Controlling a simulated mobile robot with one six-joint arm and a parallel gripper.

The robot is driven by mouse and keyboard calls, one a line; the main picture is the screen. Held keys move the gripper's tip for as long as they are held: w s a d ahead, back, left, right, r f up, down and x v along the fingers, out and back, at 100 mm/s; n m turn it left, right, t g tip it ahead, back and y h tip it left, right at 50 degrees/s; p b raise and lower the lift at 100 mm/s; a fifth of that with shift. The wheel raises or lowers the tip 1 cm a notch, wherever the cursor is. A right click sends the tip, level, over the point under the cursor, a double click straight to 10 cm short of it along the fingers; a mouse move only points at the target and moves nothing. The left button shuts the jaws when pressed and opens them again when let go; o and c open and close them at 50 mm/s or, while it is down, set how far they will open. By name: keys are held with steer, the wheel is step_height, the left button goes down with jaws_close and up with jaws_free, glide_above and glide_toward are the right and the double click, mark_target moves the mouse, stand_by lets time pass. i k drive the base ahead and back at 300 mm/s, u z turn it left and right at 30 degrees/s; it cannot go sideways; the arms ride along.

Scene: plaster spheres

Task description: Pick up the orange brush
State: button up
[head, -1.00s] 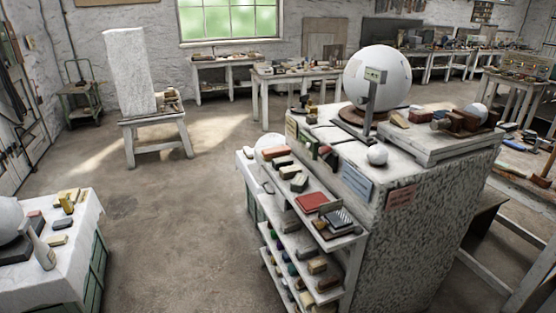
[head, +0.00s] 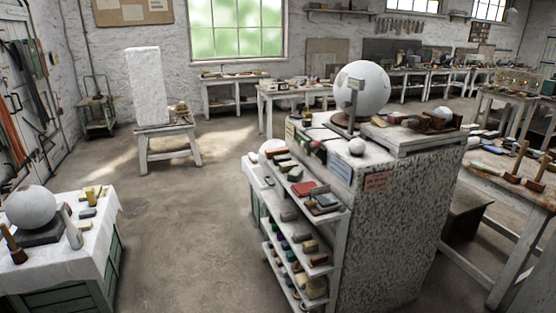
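I cannot make out an orange brush for certain in the head view. Small yellowish items (head: 90,194) lie on the white-covered table (head: 95,228) at the left, too small to name. Reddish-brown tools with upright handles (head: 518,162) stand on the wooden table (head: 483,178) at the right edge; I cannot tell whether one is a brush. My gripper is not in view.
A speckled cabinet (head: 390,235) with side shelves of small blocks stands right of centre, bearing a large white sphere (head: 361,88). A grey sphere (head: 31,206) sits on the left table. A white block (head: 146,85) stands on a stool behind. Floor (head: 185,225) between is clear.

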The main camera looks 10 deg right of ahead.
mark_target(270, 153)
steer(key=k, duration=0.25)
steer(key=u, duration=0.25)
steer(key=i, duration=0.45)
steer(key=u, duration=0.55)
steer(key=i, duration=0.8)
steer(key=u, duration=0.55)
steer(key=i, duration=2.3)
steer(key=z, duration=0.35)
